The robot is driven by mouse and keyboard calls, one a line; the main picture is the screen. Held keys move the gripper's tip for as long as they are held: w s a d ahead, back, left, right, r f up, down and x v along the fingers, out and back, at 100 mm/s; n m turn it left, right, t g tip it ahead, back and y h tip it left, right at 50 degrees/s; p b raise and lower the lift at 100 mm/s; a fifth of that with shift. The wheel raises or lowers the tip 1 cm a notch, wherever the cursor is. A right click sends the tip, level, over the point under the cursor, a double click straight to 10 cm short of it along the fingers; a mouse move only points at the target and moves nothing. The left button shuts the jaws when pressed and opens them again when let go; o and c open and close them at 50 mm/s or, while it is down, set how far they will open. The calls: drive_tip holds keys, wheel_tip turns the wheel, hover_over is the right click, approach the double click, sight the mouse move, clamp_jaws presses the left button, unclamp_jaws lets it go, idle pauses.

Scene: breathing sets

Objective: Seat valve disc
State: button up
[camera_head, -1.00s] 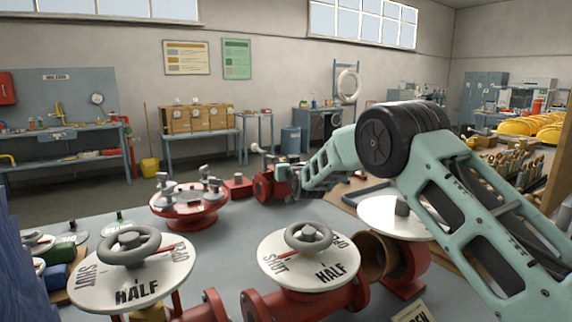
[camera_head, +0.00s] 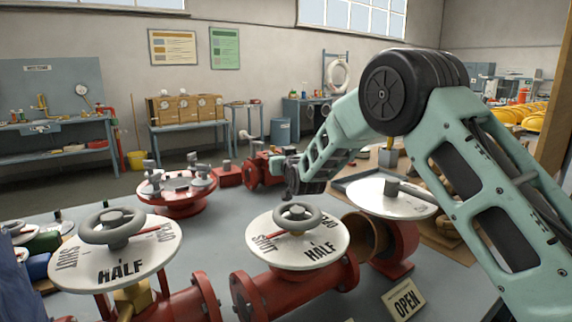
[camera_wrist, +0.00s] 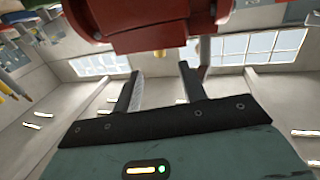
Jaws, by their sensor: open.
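I cannot pick out a separate loose valve disc for certain. A white round plate with a grey lever (camera_head: 372,194) sits at the right above an open red pipe end (camera_head: 398,245). Two white dials marked SHUT and HALF carry grey handwheels, one at the left (camera_head: 115,252) and one in the middle (camera_head: 297,240). My gripper (camera_head: 293,178) is beyond the middle dial, close to a red valve body (camera_head: 262,168). In the wrist view my gripper (camera_wrist: 160,80) has two fingers apart with nothing between them. A red flanged body (camera_wrist: 140,20) fills the top of that view.
A red flanged fitting with grey clamps (camera_head: 178,190) stands at the back left of the grey table (camera_head: 232,212). An OPEN sign (camera_head: 404,300) is at the front right. A tray (camera_head: 350,180) lies behind the right plate. Bare table lies between the fitting and the middle dial.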

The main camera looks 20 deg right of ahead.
drive_tip(key=s, duration=0.2)
drive_tip(key=s+b, duration=0.1)
drive_tip(key=s, duration=0.2)
drive_tip(key=shift+s+d, duration=0.2)
drive_tip(key=shift+s, duration=0.15)
drive_tip(key=shift+r, duration=0.1)
